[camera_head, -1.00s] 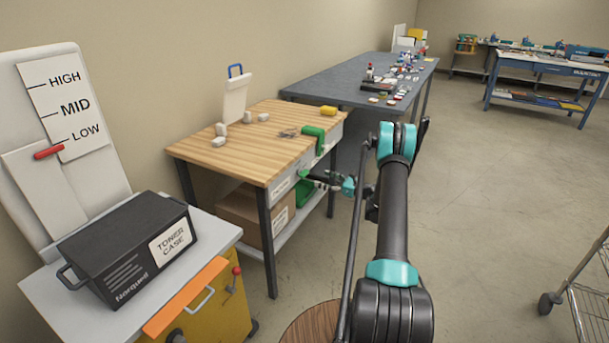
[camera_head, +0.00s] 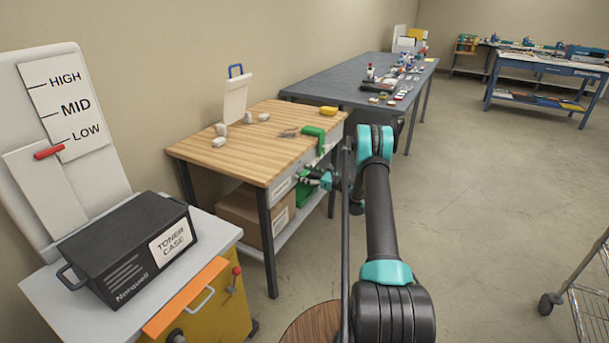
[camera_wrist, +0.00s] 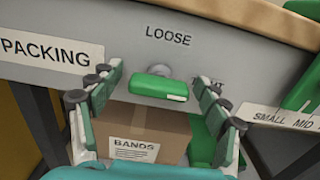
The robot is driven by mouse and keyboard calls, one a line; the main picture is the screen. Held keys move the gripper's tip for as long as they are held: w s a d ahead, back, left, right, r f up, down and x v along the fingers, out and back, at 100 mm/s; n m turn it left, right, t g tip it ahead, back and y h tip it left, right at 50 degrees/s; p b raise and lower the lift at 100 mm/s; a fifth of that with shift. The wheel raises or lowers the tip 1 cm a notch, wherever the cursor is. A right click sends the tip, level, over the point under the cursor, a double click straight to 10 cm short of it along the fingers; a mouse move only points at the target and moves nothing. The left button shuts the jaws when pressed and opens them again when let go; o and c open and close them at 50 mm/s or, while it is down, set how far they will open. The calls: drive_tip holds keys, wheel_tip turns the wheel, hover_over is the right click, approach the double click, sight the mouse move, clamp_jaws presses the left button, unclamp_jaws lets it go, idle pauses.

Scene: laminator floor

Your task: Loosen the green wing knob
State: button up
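The green wing knob (camera_wrist: 158,87) is on the grey front panel (camera_wrist: 60,75) of the wood-topped bench in the wrist view. Its wing lies roughly level, tilted slightly down to the right. "LOOSE" is printed above it; a second label to its right is partly hidden by a finger. My gripper (camera_wrist: 156,81) is open, with one finger on each side of the knob and a visible gap to both. In the head view my gripper (camera_head: 309,175) is at the bench's front panel, and the knob cannot be made out there.
A green clamp-like part (camera_head: 313,137) sits at the bench top's (camera_head: 240,150) right edge. A cardboard box (camera_head: 252,216) is on the shelf below. A black toner case (camera_head: 130,245) stands on the cart at left.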

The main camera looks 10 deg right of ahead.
drive_tip(key=c, duration=1.1)
drive_tip(key=n, duration=0.9)
drive_tip(key=shift+s+f, duration=0.1)
drive_tip(key=shift+s, duration=0.05)
drive_tip(key=n, duration=0.4)
drive_tip(key=shift+n, duration=0.3)
drive_tip(key=shift+f+n, duration=0.15)
drive_tip(key=shift+n, duration=2.05)
